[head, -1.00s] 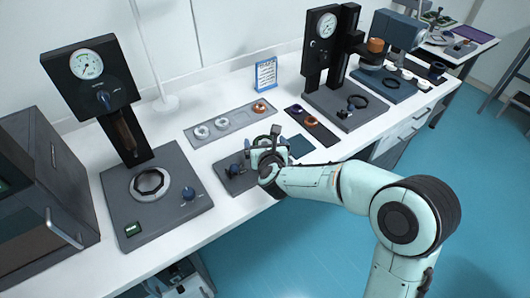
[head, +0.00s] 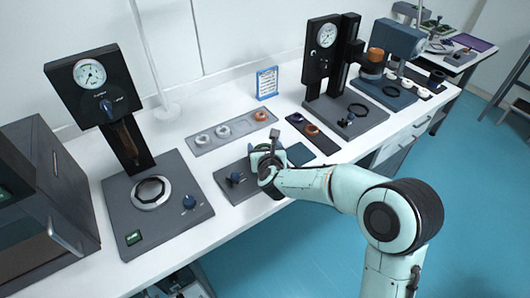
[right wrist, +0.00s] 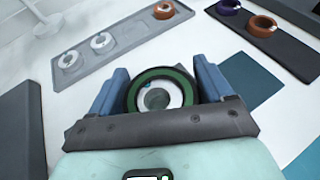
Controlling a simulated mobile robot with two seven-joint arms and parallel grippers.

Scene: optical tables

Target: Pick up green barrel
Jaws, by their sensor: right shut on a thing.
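The green barrel (right wrist: 155,92) shows in the right wrist view as a dark green ring with a pale inner rim and a grey centre. It sits between the two blue fingers of my right gripper (right wrist: 163,82), which is shut on it. In the head view my right gripper (head: 265,158) is over the right part of a dark plate (head: 236,193) with a blue knob, and it hides the barrel. I cannot tell whether the barrel is clear of the surface. My left gripper is not in view.
Behind stands a grey tray (head: 240,127) with white and copper rings. A dark strip (head: 322,143) with purple and copper rings lies to the right, near a teal square (head: 300,154). Gauge stands (head: 92,80) (head: 322,65) rise on both sides.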

